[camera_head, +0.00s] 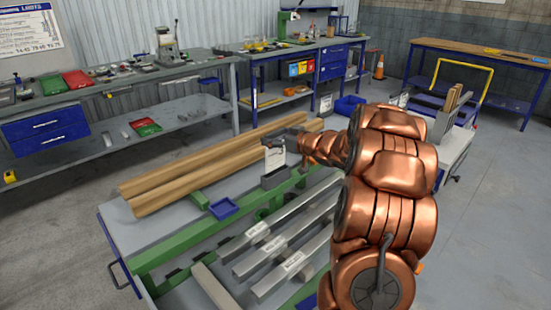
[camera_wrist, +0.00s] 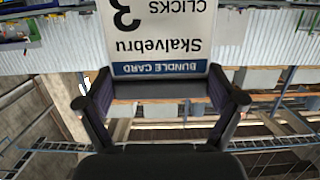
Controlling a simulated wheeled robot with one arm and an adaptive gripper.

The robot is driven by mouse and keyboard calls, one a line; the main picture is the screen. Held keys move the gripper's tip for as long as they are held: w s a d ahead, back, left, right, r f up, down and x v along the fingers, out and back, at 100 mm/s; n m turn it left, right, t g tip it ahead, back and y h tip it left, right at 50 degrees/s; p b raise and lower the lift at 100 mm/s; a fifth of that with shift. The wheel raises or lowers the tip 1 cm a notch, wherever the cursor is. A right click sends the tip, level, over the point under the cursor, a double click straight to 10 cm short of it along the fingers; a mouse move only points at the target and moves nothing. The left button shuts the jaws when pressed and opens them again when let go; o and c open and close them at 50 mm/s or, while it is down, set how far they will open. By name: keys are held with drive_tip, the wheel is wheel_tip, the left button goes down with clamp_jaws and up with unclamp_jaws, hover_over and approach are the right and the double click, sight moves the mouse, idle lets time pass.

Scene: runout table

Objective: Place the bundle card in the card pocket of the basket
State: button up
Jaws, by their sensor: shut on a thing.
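The white bundle card (camera_wrist: 160,35) with a blue header band appears upside down in the wrist view. My gripper (camera_wrist: 160,98) is shut on the dark strip along its header edge, with one finger at each side. In the head view the card (camera_head: 275,157) hangs upright below my gripper (camera_head: 290,134), above the front table. Its lower edge meets a grey block (camera_head: 275,178) in the picture; I cannot tell whether it sits in it or just over it. I cannot make out the basket or its card pocket for sure.
Long wooden beams (camera_head: 190,172) lie behind the card. Metal bars (camera_head: 270,235) lie in front on green rails. A grey holder with wood pieces (camera_head: 442,122) and a yellow frame (camera_head: 463,65) stand beyond my arm.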

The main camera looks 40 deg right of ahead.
sight(276, 150)
drive_tip(key=shift+f, duration=2.75)
drive_tip(key=o, duration=0.8)
drive_tip(key=shift+r, duration=0.25)
drive_tip(key=b+v, duration=0.1)
drive_tip(key=v, duration=1.1)
drive_tip(key=shift+f, duration=0.15)
